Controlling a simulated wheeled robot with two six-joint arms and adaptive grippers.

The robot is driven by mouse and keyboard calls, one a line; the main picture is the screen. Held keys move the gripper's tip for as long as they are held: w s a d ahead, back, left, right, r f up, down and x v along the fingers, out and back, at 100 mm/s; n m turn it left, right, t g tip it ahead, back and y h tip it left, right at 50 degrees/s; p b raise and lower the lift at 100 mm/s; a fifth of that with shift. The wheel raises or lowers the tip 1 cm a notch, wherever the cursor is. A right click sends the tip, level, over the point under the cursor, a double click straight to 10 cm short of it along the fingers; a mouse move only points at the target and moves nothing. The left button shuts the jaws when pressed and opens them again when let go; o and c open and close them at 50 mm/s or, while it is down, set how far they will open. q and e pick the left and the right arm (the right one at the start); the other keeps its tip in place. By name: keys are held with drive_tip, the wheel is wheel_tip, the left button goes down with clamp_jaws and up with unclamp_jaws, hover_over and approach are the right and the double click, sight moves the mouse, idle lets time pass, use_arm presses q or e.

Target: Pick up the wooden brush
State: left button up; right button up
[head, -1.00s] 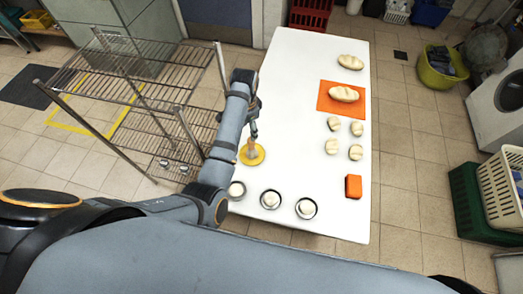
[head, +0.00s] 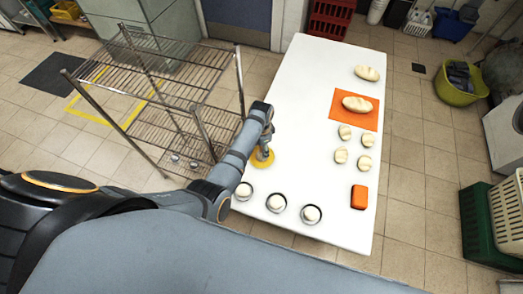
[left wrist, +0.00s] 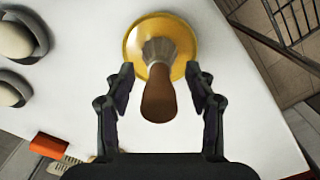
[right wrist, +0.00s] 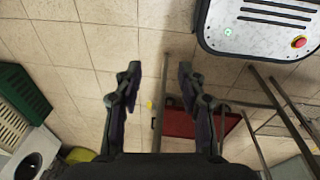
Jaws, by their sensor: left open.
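The wooden brush (left wrist: 158,95) stands upright on a round yellow dish (left wrist: 187,42), its brown handle pointing at the left wrist camera. In the head view the yellow dish (head: 263,160) sits at the table's left side. My left gripper (left wrist: 160,85) is open, with one finger on each side of the brush handle and visible gaps on both sides. In the head view my left gripper (head: 265,140) is just above the dish and partly hides the brush. My right gripper (right wrist: 158,80) is open and empty over the tiled floor.
The white table (head: 310,100) holds an orange mat (head: 338,122) with a loaf, several small rolls, an orange block (head: 358,197) and round tins (head: 276,203) at the near edge. A wire rack (head: 165,70) stands close left of my left arm.

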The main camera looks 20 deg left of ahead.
use_arm(q)
drive_tip(key=shift+f, duration=0.2)
drive_tip(key=shift+d, duration=0.15)
drive_tip(key=c, duration=1)
clamp_jaws()
use_arm(e)
drive_tip(key=shift+a+f, duration=0.1)
drive_tip(key=shift+a, duration=0.35)
